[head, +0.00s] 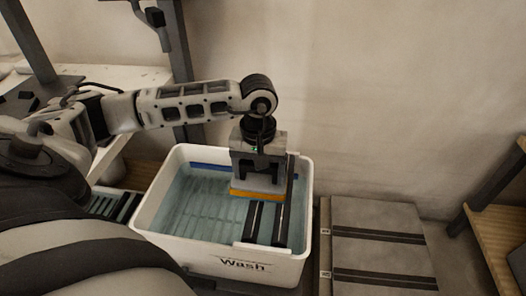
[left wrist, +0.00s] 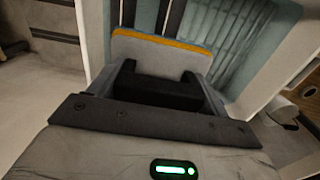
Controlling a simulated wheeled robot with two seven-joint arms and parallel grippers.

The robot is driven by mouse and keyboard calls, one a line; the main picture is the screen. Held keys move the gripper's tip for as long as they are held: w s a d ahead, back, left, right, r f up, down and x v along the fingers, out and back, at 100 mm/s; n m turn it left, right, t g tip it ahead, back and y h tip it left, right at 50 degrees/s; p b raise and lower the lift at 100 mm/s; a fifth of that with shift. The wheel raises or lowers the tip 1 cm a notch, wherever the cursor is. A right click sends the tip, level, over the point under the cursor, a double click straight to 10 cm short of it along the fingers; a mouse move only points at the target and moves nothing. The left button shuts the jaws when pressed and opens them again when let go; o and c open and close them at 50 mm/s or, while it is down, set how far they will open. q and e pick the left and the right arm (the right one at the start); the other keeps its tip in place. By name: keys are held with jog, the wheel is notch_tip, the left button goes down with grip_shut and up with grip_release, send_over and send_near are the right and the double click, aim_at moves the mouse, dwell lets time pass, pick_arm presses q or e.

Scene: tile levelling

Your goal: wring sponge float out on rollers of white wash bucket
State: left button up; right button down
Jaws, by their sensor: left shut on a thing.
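The white wash bucket (head: 183,243), marked "Wash", stands open with bluish water in it. Dark rollers (head: 280,222) lie side by side along its right part; they also show at the top of the left wrist view (left wrist: 146,14). The sponge float (head: 256,194) has an orange sponge edge under a grey plate. My left gripper (head: 260,172) points down and is shut on the float's dark handle (left wrist: 155,91). The float is over the rollers' far part; whether it touches them is hard to tell. In the left wrist view the float's plate (left wrist: 160,54) shows beyond the fingers. My right gripper is out of view.
Large grey tiles (head: 375,245) with dark gaps lie on the floor right of the bucket. A wooden shelf with dark legs (head: 490,215) stands at the far right. A white table (head: 110,76) is at the left, and a plain wall is behind.

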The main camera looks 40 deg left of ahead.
aim_at(285, 183)
pick_arm(q)
jog(key=shift+w+d+f, duration=0.1)
jog(key=shift+w+d, duration=0.4)
jog(key=shift+d, duration=0.5)
jog(key=shift+w+d+b, duration=0.35)
jog(key=shift+w+d, duration=0.2)
jog(key=shift+d, duration=0.25)
jog(key=shift+w+d+b, duration=0.3)
jog(key=shift+w+d, duration=0.2)
jog(key=shift+d, duration=0.3)
jog(key=shift+r+p, duration=0.35)
jog(key=shift+r, duration=0.15)
notch_tip(285, 183, up, 6)
jog(key=p, duration=0.3)
